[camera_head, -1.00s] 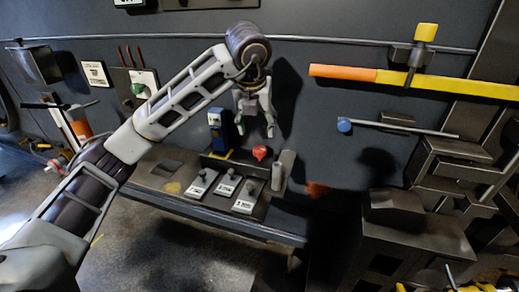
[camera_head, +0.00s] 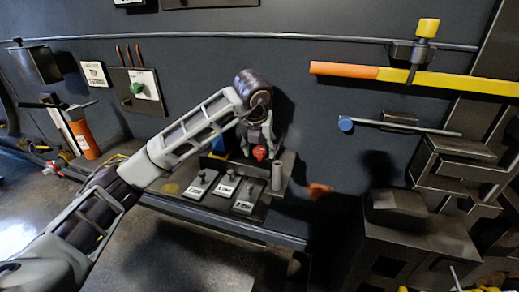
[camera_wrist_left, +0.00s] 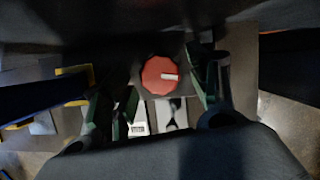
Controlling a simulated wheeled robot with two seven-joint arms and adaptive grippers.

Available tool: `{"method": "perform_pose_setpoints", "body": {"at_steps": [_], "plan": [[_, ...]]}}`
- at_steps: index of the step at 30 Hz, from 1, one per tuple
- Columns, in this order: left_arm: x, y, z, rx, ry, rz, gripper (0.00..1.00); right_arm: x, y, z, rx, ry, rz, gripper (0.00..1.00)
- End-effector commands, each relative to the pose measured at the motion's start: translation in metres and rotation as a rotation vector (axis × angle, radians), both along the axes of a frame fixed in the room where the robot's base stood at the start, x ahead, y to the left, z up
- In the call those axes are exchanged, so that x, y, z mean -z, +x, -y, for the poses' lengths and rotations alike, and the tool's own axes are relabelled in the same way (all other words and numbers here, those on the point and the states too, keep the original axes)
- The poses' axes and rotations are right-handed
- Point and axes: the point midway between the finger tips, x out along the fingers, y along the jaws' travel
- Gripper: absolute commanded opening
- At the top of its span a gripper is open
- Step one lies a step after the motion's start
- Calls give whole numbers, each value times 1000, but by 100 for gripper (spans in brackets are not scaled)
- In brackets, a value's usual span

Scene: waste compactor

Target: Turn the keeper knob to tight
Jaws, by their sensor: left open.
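A red round knob (camera_head: 260,153) with a pale pointer mark stands on the dark console at the wall. In the left wrist view the red knob (camera_wrist_left: 159,75) faces me, its pale mark pointing to the right. No lettering by it is legible. My left gripper (camera_head: 258,138) is directly above the knob, pointing down. In the wrist view its two fingers (camera_wrist_left: 160,88) are spread, one on each side of the knob, with visible gaps. Whether the fingertips reach down to its height I cannot tell. My right gripper is not in view.
The console (camera_head: 180,180) has several labelled switches in front of the knob and a grey upright cylinder (camera_head: 277,176) to its right. A blue block (camera_head: 219,146) stands left, partly hidden by my arm. A green knob (camera_head: 136,88) is on a wall panel. A yellow-orange bar (camera_head: 420,83) is at upper right.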

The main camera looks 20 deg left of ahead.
Motion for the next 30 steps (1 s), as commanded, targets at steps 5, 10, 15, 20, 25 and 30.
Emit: {"method": "perform_pose_setpoints", "body": {"at_steps": [5,10,15,20,25,30], "plan": [[6,2,0,0,0,0,59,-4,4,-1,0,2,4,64],[6,3,0,1,0,0,59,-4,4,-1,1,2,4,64],[6,3,0,1,0,0,50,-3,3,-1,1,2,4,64],[6,2,0,1,0,0,30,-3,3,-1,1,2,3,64],[6,2,0,1,0,0,15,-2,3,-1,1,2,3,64],[6,3,-1,30,1,0,15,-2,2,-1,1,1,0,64]]}}
